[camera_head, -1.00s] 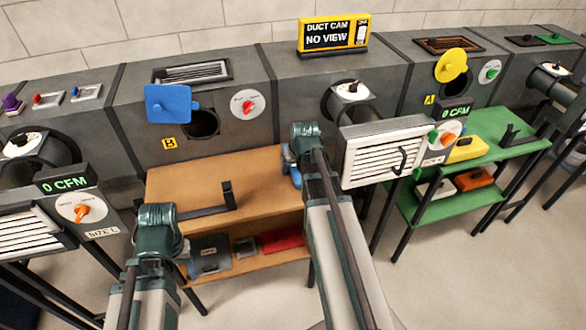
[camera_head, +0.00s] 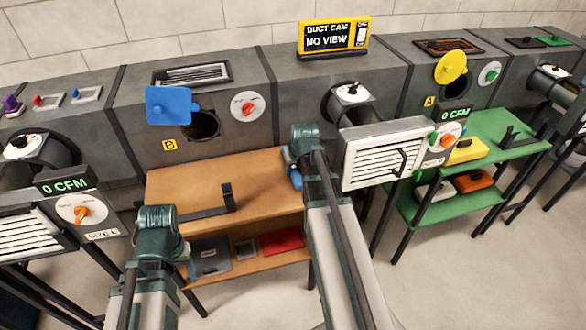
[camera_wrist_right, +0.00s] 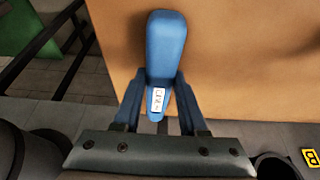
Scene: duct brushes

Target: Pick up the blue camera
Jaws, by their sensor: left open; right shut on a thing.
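In the right wrist view the blue camera (camera_wrist_right: 166,45), a long rounded blue body with a small white label, is between the fingers of my right gripper (camera_wrist_right: 160,90), which is shut on it. The orange-brown table top lies behind it. In the head view my right gripper (camera_head: 289,160) is at the table's right end, mostly hidden by its own arm. Some blue shows there; I cannot tell whether the camera touches the table. My left gripper (camera_head: 188,268) is open, low at the table's front left, mostly hidden behind its wrist.
The brown table (camera_head: 185,180) has a black bracket (camera_head: 210,205) on top and several items on its lower shelf. A white vent grille (camera_head: 375,160) stands close right of my right gripper. The green table (camera_head: 490,140) is farther right. Grey ducts run behind; the screen (camera_head: 333,36) reads NO VIEW.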

